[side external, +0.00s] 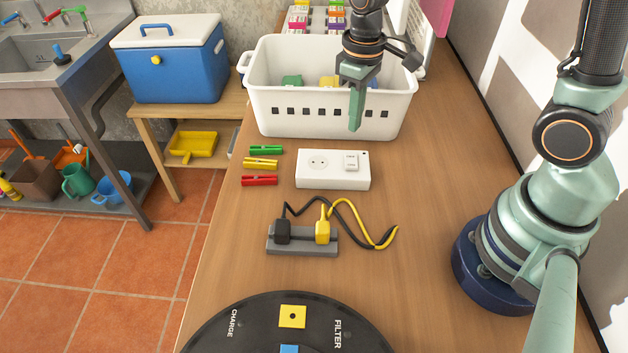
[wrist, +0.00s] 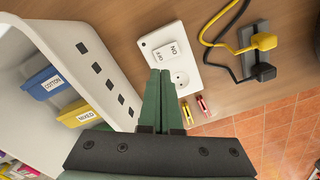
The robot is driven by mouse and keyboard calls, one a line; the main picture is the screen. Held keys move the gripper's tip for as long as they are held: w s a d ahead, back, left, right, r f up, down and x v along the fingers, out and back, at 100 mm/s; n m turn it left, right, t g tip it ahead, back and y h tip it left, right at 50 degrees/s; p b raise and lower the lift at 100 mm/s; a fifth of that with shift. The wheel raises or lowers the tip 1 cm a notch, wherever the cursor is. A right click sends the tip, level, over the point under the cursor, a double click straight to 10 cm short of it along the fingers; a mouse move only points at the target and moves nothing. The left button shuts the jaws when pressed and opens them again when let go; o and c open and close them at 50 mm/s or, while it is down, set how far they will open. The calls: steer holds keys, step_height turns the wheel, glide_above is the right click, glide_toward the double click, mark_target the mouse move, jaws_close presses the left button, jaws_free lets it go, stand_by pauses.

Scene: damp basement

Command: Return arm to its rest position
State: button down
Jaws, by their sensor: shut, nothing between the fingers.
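My gripper (side external: 356,122) is shut and empty, pointing down in front of the white basket's near wall in the side view. In the wrist view its green fingers (wrist: 161,80) lie together, with their tips over the edge of the white socket box. My arm reaches from its base at the right of the table to above the white basket (side external: 272,101). The white socket box (side external: 333,182) lies on the table in front of the basket and also shows in the wrist view (wrist: 189,76).
Red, yellow and green clips (side external: 262,163) lie left of the socket box. A grey holder (side external: 293,245) carries a black and a yellow plug with cables. A black round disc (side external: 235,315) is at the near edge. The table's right middle is clear. A blue cooler (side external: 175,70) stands left.

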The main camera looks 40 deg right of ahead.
steer(key=s+d+r+m+t, duration=0.1)
steer(key=s+r+t, duration=0.1)
steer(key=r, duration=0.4)
steer(key=s+d+r+m+t, duration=0.1)
steer(key=s+r+m+t, duration=0.1)
steer(key=r, duration=0.5)
steer(key=shift+s+d+r+t, duration=0.2)
steer(key=shift+s+d+t, duration=0.15)
steer(key=shift+s+t, duration=0.5)
